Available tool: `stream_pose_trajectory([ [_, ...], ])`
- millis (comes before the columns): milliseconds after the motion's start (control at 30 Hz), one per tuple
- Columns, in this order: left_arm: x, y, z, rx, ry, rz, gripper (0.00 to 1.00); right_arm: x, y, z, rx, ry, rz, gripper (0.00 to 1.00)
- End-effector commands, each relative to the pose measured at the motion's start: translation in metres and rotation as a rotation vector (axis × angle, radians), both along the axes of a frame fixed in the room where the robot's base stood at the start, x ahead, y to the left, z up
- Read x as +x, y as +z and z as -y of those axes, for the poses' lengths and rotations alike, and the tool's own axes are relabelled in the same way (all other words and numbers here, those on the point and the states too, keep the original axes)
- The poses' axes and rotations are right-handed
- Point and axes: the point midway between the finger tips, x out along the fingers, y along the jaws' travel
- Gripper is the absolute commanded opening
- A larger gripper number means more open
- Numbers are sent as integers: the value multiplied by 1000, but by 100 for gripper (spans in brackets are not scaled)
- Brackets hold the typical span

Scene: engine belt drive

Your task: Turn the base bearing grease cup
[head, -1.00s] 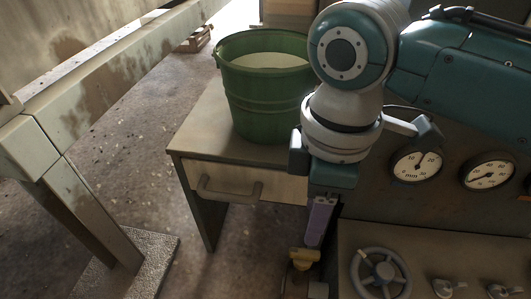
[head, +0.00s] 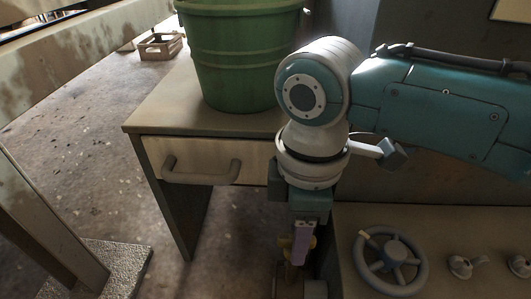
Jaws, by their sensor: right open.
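A small brass-yellow cup-like part (head: 312,243), seemingly the base bearing grease cup, sits low beside the machine, left of the handwheel. My right gripper (head: 302,244) points down at it and is open. Its purple finger covers much of the brass part, so I cannot tell whether they touch. The second finger is hidden. Below the brass part is a dark fitting (head: 288,277), partly in shadow. My left gripper is not in view.
A desk (head: 155,115) with a drawer handle (head: 200,176) stands left of my right arm, with a green bucket (head: 235,60) on top. A grey handwheel (head: 390,262) and small knobs (head: 466,266) are at right. A wooden crate (head: 160,46) lies on the floor behind.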

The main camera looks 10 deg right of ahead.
Motion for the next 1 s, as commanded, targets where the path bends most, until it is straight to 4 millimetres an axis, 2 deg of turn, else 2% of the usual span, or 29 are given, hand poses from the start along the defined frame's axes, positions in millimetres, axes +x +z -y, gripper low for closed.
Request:
stream_pose_trajectory([
  [167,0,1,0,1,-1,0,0,0,1,0,1,0,0,50],
  [600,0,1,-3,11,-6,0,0,0,1,0,1,0,0,2],
  [1000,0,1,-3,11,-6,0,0,0,1,0,0,-1,0,0],
])
